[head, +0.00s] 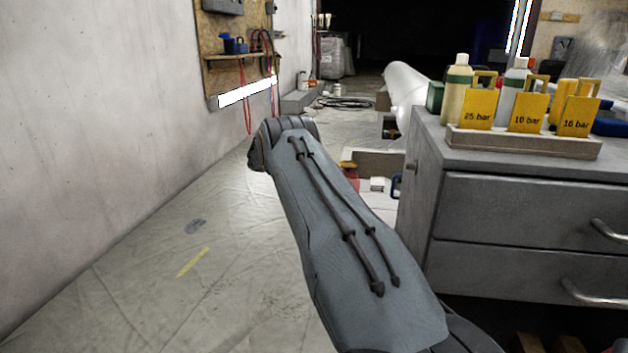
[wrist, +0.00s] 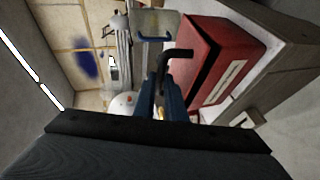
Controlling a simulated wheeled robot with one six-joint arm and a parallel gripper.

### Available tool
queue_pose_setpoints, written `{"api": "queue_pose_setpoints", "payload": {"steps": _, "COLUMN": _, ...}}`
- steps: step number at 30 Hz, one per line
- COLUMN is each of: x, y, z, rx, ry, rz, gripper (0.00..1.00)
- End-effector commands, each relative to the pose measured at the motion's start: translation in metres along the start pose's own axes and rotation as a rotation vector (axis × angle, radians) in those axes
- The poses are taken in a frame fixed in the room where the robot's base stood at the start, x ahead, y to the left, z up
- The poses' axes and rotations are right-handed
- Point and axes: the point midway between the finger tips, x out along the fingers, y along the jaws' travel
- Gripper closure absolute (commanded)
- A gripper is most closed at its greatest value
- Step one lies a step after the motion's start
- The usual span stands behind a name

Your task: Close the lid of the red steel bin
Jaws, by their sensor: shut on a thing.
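The red steel bin (wrist: 226,48) shows in the wrist view, tilted by the camera's roll, right of my gripper. It has a pale label on one face and a dark red side towards me. My gripper (wrist: 163,98) has blue fingers, shut around the lower end of a black bent handle (wrist: 178,54). The handle's bend reaches towards the bin's near edge. How far the lid stands open is unclear. In the head view my arm hides the gripper, and only a small red patch (head: 350,172) shows beyond it.
A grey drawer cabinet (head: 520,215) stands close on the right, with bottles and yellow tags on top. A white wall (head: 95,120) runs along the left. The sheeted floor (head: 150,285) between is mostly clear.

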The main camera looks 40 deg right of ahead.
Motion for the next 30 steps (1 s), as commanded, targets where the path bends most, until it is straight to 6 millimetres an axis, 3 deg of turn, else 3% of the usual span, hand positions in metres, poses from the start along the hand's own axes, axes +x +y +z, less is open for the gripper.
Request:
{"api": "queue_pose_setpoints", "payload": {"steps": 6, "x": 0.011, "y": -0.009, "z": -0.001, "rx": -0.006, "ry": -0.01, "rz": 0.024, "gripper": 1.0}}
{"api": "queue_pose_setpoints", "payload": {"steps": 26, "x": 0.012, "y": -0.019, "z": 0.0, "rx": -0.011, "ry": -0.01, "rz": 0.018, "gripper": 1.0}}
{"api": "queue_pose_setpoints", "payload": {"steps": 27, "x": 0.012, "y": -0.019, "z": 0.0, "rx": -0.011, "ry": -0.01, "rz": 0.017, "gripper": 0.84}}
{"api": "queue_pose_setpoints", "payload": {"steps": 30, "x": 0.011, "y": -0.019, "z": 0.0, "rx": -0.011, "ry": -0.009, "rz": 0.018, "gripper": 0.7}}
